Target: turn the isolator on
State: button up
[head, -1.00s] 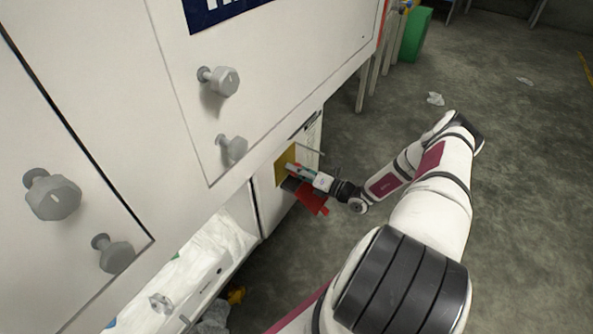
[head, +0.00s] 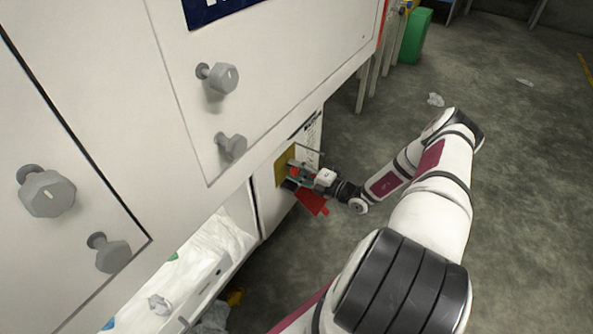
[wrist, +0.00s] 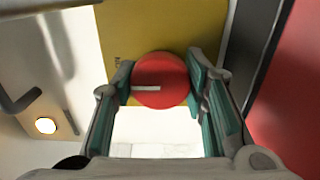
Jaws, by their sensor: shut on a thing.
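The isolator is a round red knob (wrist: 162,80) with a pale line across it, in front of a yellow plate (wrist: 165,28) in the wrist view. The line lies about level and runs from the knob's middle to its left. The yellow plate also shows in the head view (head: 281,168), on the low side panel of the white cabinet. My gripper (wrist: 161,88) has its green-padded fingers on either side of the knob, shut on it. In the head view my gripper (head: 300,172) is at the plate and hides most of the knob.
A red flap (head: 312,201) hangs just below my gripper, and a red surface (wrist: 290,95) fills the right of the wrist view. A grey handle (wrist: 18,100) and a lit round lamp (wrist: 45,125) are at left. The floor right of the cabinet is mostly clear.

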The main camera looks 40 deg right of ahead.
dwell(0.4)
jog(key=o, duration=1.2)
jog(key=v, duration=1.2)
